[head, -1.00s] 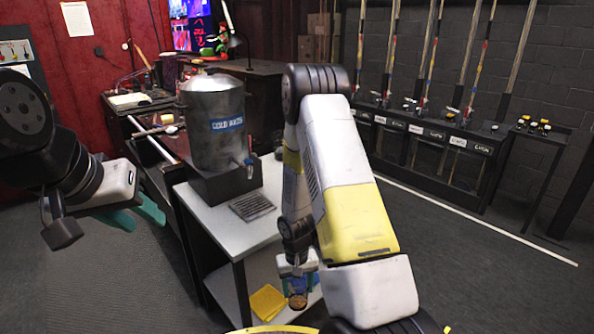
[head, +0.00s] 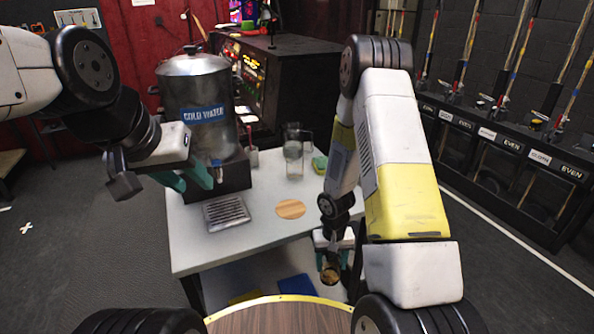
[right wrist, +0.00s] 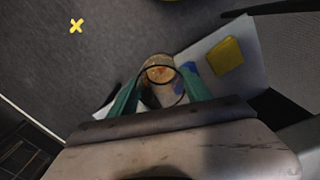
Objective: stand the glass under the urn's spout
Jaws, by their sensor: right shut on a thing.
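The silver urn (head: 195,112), labelled "COLD WATER", stands on a black base at the table's left back. Its spout (head: 217,170) points toward me, partly behind my left gripper. A slotted drip tray (head: 227,213) lies in front of the base with nothing on it. My right gripper (head: 330,262) is shut on the glass (head: 330,275), low beside the table's front right edge. The glass also shows between the teal fingers in the right wrist view (right wrist: 160,76). My left gripper (head: 188,178) is open and empty, in front of the urn's base in the picture.
The white table (head: 255,190) also bears a round wooden coaster (head: 291,209), a clear jug (head: 294,152) and a green-yellow sponge (head: 320,164). Blue (head: 296,288) and yellow (right wrist: 226,56) cloths lie lower down. A dark cabinet (head: 290,80) stands behind the table.

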